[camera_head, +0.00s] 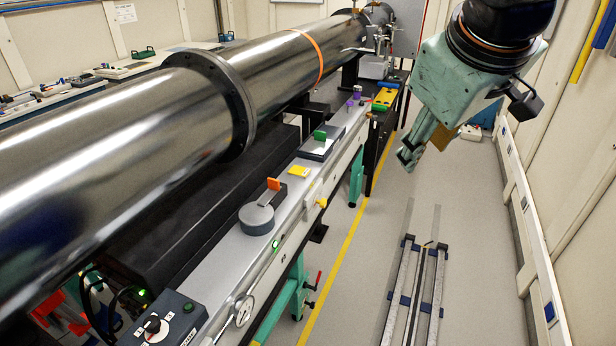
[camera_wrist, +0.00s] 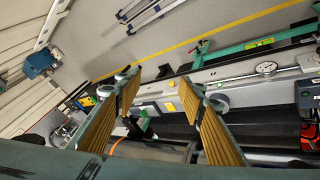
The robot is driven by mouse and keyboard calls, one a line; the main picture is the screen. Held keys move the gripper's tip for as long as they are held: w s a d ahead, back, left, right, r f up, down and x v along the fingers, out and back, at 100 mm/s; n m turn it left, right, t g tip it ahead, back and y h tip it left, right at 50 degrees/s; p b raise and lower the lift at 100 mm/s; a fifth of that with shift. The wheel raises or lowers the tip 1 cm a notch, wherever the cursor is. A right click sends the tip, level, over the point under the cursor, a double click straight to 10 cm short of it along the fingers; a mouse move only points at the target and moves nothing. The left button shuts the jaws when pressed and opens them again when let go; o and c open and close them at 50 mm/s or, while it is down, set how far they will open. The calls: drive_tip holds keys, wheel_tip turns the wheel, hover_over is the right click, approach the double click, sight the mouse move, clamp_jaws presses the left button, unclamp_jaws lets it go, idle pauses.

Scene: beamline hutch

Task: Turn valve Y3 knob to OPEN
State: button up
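No label reading Y3 is legible, so I cannot tell which knob is valve Y3. A grey round knob (camera_head: 257,218) with an orange handle (camera_head: 274,184) sits on the bench beside the beam pipe. Further along is a green handle (camera_head: 320,135) on a grey plate; a green part also shows between my fingers in the wrist view (camera_wrist: 143,123). A control box (camera_head: 165,322) with a black rotary knob (camera_head: 152,325) stands at the near end. My gripper (camera_head: 408,155) hangs above the aisle, right of the bench. In the wrist view my gripper (camera_wrist: 155,84) is open and empty.
The large steel beam pipe (camera_head: 210,95) runs along the bench's left side. A yellow block (camera_head: 298,171) and small purple knobs (camera_head: 350,103) are on the bench. Floor rails (camera_head: 398,290) lie in the aisle. The space between my gripper and the bench looks clear.

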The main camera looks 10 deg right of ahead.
drive_tip(key=w+d+f+n+t, duration=0.15)
drive_tip(key=w+d+n, duration=0.25)
drive_tip(key=w, duration=1)
drive_tip(key=w+d+f+n+t, duration=0.1)
drive_tip(key=w+d+n+t, duration=0.2)
drive_tip(key=w, duration=1.1)
drive_tip(key=w+d+f+n+y, duration=0.1)
drive_tip(key=w+f+n+y, duration=0.1)
drive_tip(key=w+f+n, duration=0.55)
drive_tip(key=w+d+f+n+y, duration=0.1)
drive_tip(key=w+f+n, duration=0.25)
drive_tip(key=w, duration=0.75)
drive_tip(key=w+a+f+n+y, duration=0.1)
drive_tip(key=w+f+n+y, duration=0.25)
drive_tip(key=f, duration=0.65)
drive_tip(key=w+a+f+n+y, duration=0.1)
drive_tip(key=w+f+n+y, duration=0.3)
drive_tip(key=f, duration=0.7)
drive_tip(key=s+a+f+n+g+y, duration=0.1)
drive_tip(key=s+f+n+y, duration=0.5)
drive_tip(key=s+f, duration=0.8)
wheel_tip(320, 180, down, 3)
drive_tip(key=a+n, duration=0.1)
drive_tip(key=n, duration=0.1)
drive_tip(key=shift+s+a+n, duration=0.15)
drive_tip(key=shift+a+n, duration=0.15)
drive_tip(key=shift+n, duration=0.05)
